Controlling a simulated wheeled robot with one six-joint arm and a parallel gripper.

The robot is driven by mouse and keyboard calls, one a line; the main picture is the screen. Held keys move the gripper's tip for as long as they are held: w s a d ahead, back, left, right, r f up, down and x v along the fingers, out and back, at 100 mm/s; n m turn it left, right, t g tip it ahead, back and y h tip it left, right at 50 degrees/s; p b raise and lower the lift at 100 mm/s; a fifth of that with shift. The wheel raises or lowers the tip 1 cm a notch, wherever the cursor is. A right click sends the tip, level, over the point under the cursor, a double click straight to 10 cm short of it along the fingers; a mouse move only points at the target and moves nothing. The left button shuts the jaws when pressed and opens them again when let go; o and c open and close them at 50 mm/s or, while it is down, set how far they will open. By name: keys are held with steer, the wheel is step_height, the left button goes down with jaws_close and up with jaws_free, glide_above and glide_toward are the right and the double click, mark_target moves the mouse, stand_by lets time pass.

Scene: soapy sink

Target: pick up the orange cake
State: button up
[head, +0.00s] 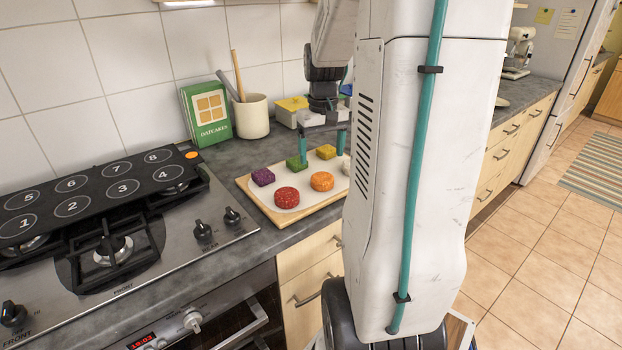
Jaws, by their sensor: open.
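The orange cake (322,181) is a round, low piece on a white sheet on a wooden board (251,194). It lies toward the board's front right. A red round cake (287,197) is to its left, a purple cake (263,176) further left. A green cake (296,163) and a yellow cake (326,152) are behind it. My gripper (321,149) points down above the back of the board, with its two teal fingers apart. It is open and empty, a little behind the orange cake. My arm hides the board's right end.
A pale cake (346,165) is partly hidden by my arm. A green oatcakes box (206,115), a utensil pot (250,116) and a yellow-topped container (291,108) stand behind the board. A stove (128,235) with a numbered black panel (95,188) is at left.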

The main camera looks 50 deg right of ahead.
mark_target(322, 176)
steer(key=f, duration=0.7)
steer(key=shift+d+f, duration=0.2)
steer(key=shift+f, duration=0.2)
steer(key=c, duration=1.1)
